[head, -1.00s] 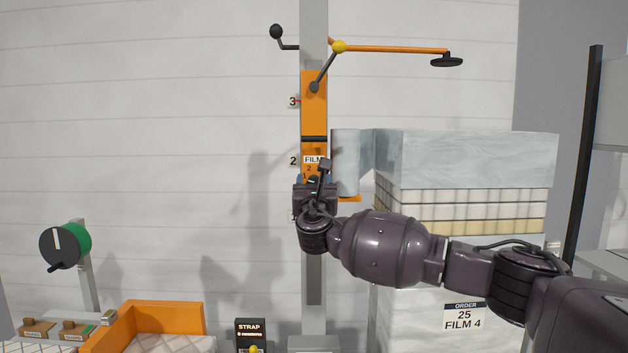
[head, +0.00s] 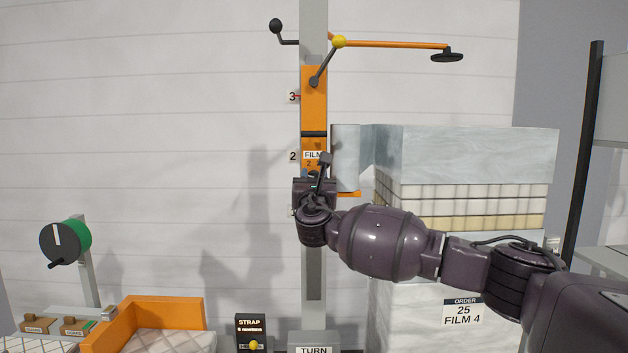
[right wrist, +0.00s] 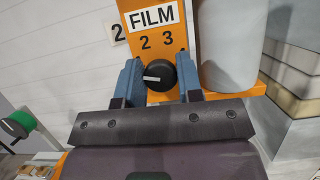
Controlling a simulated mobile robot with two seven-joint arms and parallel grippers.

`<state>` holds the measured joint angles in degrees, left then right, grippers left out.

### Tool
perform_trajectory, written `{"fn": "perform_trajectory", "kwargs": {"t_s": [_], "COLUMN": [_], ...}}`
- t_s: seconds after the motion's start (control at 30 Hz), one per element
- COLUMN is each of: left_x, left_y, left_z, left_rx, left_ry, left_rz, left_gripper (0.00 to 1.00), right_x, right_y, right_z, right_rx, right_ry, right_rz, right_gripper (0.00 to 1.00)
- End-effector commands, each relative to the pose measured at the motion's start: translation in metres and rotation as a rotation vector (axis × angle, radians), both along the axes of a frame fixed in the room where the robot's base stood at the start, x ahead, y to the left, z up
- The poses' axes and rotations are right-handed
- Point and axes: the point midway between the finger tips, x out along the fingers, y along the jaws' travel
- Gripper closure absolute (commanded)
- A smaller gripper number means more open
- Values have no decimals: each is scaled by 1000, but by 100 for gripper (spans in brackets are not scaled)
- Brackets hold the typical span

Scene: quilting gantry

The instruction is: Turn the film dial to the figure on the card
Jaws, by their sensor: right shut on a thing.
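The film dial (right wrist: 158,76) is a black knob with a white pointer mark, on the orange panel (right wrist: 176,16) labelled FILM. In the right wrist view the mark lies nearly level, on the knob's left half. Figures 2 and 3 show above the knob; any lower ones are hidden by my gripper. The blue fingers of my right gripper (head: 314,178) are shut on the dial, one on each side. In the head view the gripper hides most of the dial. The order card (head: 462,313) on the wrapped stack reads 25, FILM 4. My left gripper is out of view.
The film roll (head: 346,158) stands right of the mast, beside the wrapped stack (head: 470,155). An orange arm (head: 400,48) reaches over the top. An orange-edged tray (head: 165,308), a green reel (head: 78,238) and a STRAP box (head: 250,331) are at lower left.

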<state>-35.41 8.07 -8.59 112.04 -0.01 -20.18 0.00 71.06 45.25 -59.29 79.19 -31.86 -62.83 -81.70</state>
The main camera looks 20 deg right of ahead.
Motion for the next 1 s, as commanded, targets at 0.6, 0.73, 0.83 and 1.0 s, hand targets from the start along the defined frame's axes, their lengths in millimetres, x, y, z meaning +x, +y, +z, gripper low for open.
{"fn": "perform_trajectory", "kwargs": {"t_s": [0.6, 0.73, 0.83, 1.0], "left_x": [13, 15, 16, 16], "left_y": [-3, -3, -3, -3], "left_z": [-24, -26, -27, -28], "left_rx": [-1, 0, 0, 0], "left_ry": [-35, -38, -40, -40], "left_rz": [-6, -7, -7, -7], "left_gripper": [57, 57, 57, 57], "right_x": [0, 0, 0, 0], "right_y": [1, 1, 1, 1], "right_z": [-3, -3, -2, -1], "right_rx": [455, 573, 666, 820], "right_ry": [-129, -162, -188, -233], "right_rz": [-1, 0, -1, -1], "right_gripper": [90, 90, 90, 90]}}
